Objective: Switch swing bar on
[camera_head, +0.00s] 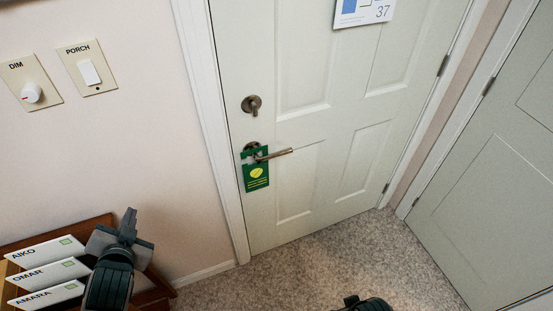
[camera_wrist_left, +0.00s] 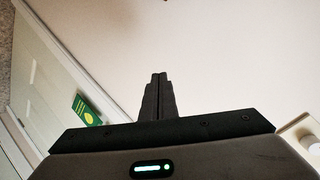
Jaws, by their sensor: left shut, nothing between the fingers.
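I see nothing that I can clearly name as a swing bar. The pale door (camera_head: 340,120) is shut in its frame. It carries a dark round lock with a thumb-turn (camera_head: 252,104) and, below that, a lever handle (camera_head: 275,155) with a green hanger tag (camera_head: 256,176). My left gripper (camera_head: 128,224) is shut and empty, low in front of the wall, left of the door. Its shut fingers (camera_wrist_left: 158,98) also show in the left wrist view. A dark part of my right gripper (camera_head: 364,303) shows at the bottom edge; its fingers cannot be made out.
The wall left of the door bears a DIM knob (camera_head: 32,92) and a PORCH switch (camera_head: 89,72). A wooden holder (camera_head: 98,222) with name cards (camera_head: 48,272) stands beside my left gripper. Another door (camera_head: 490,170) is at right. The carpet (camera_head: 300,270) is clear.

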